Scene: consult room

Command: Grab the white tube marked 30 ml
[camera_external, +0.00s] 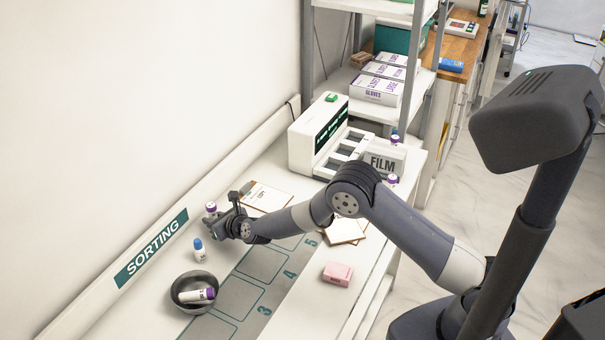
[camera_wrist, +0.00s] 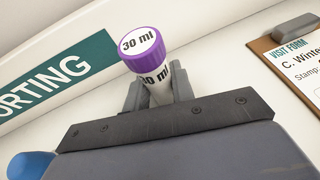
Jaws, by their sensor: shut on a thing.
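The white tube marked 30 ml (camera_wrist: 157,80) has a purple cap, also marked 30 ml. In the wrist view it sits upright between the two grey fingers of my gripper (camera_wrist: 154,94), which is shut on it. In the external view the tube (camera_external: 211,208) shows at the end of my gripper (camera_external: 220,220), near the wall side of the table. Its lower part is hidden by the gripper, and I cannot tell whether it touches the table.
A blue-capped white bottle (camera_external: 199,251) stands close to my gripper. A dark bowl (camera_external: 176,298) holds a purple-capped white tube (camera_external: 197,296). A clipboard (camera_external: 266,197), pink box (camera_external: 338,274) and numbered mat (camera_external: 240,299) lie on the table. A dispenser-like white machine (camera_external: 303,148) stands behind.

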